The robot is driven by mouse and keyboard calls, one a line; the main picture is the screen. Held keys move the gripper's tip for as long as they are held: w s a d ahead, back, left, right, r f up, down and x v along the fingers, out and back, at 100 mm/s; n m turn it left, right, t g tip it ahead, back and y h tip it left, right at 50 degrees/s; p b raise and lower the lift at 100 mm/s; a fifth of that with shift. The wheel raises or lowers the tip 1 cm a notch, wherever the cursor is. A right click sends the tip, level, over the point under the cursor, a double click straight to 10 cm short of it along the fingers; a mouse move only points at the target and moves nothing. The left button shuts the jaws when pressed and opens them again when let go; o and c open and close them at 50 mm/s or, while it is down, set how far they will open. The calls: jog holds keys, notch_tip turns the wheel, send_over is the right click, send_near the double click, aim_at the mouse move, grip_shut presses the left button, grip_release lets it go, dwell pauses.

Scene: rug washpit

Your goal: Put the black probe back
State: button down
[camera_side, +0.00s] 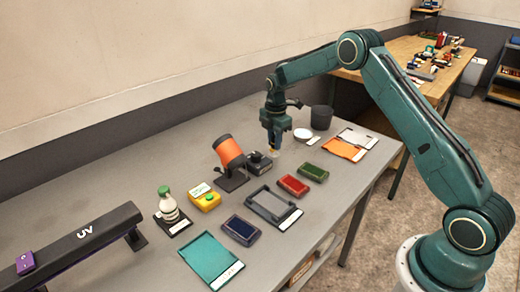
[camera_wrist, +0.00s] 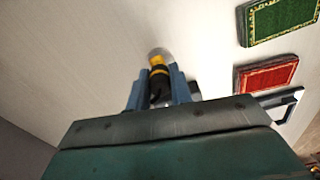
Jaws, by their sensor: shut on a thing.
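My gripper (camera_side: 274,130) is above the grey table, pointing down, near the back middle. In the wrist view its two blue fingers (camera_wrist: 155,82) are shut on a black probe (camera_wrist: 159,88) with a yellow band and a pale, clear-looking end. I cannot tell whether the probe's end touches the table.
An orange cylinder (camera_side: 229,152) on a black stand is close left. Red (camera_side: 292,186) and green (camera_side: 314,173) rug pieces and a grey frame tray (camera_side: 272,208) lie in front. A white dish (camera_side: 303,134) and black cup (camera_side: 321,117) stand right. Bare table lies behind the orange cylinder.

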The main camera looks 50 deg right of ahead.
jog(key=c, duration=1.3)
grip_release()
jog(key=shift+f, duration=0.1)
jog(key=shift+o, duration=0.2)
notch_tip(320, 180, up, 11)
jog(key=shift+r, duration=0.65)
